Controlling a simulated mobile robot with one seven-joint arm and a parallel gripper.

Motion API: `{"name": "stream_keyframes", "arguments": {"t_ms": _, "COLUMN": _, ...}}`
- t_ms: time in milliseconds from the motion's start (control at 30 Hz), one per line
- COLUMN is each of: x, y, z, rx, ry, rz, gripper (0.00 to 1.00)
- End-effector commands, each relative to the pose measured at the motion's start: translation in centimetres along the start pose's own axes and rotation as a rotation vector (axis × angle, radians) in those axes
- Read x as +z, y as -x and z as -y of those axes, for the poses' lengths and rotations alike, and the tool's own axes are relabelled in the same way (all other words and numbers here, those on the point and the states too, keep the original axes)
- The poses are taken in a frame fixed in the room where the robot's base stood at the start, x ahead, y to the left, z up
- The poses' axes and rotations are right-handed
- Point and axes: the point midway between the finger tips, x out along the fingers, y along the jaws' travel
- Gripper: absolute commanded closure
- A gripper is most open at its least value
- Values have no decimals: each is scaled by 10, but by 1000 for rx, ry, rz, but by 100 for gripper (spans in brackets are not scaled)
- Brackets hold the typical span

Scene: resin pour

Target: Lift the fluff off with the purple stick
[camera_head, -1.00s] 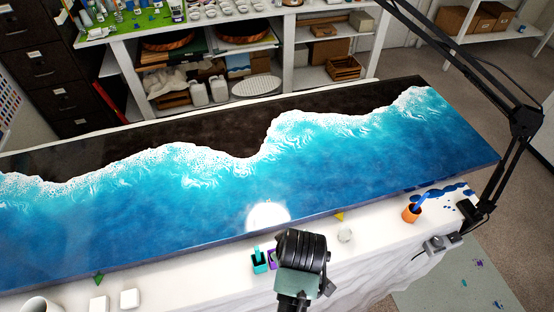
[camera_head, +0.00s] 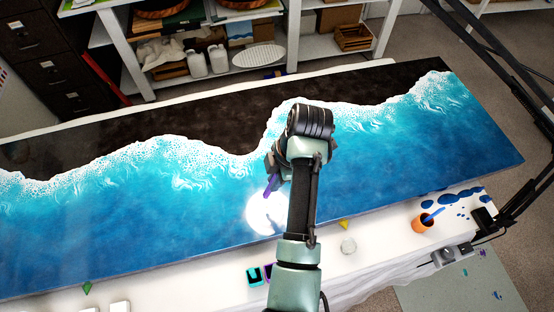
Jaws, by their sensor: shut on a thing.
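The purple stick (camera_head: 272,184) is in my gripper (camera_head: 272,164), tilted over the blue part of the resin panel (camera_head: 130,232). My gripper is mostly hidden behind my wrist, and I see only part of it left of my arm. It is shut on the stick. The stick's lower end shows by the bright round glare on the panel; I cannot tell whether it touches the surface. I cannot make out the fluff; it may be too small, lost in the glare or behind my arm.
Small teal and purple holders (camera_head: 255,275) stand on the white table edge below the panel. A yellow cone (camera_head: 344,224), a round white piece (camera_head: 348,245) and an orange cup (camera_head: 422,223) are to the right. A black lamp arm (camera_head: 512,205) rises at the right.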

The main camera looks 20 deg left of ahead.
Motion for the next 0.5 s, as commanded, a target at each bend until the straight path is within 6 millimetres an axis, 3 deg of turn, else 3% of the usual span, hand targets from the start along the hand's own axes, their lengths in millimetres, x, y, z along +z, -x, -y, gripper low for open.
{"name": "stream_keyframes", "arguments": {"t_ms": 267, "x": 4, "y": -16, "z": 2, "rx": 1, "ry": -1, "rz": 1, "gripper": 100}}
{"name": "stream_keyframes", "arguments": {"t_ms": 500, "x": 9, "y": -42, "z": 5, "rx": 1, "ry": -2, "rz": 1, "gripper": 100}}
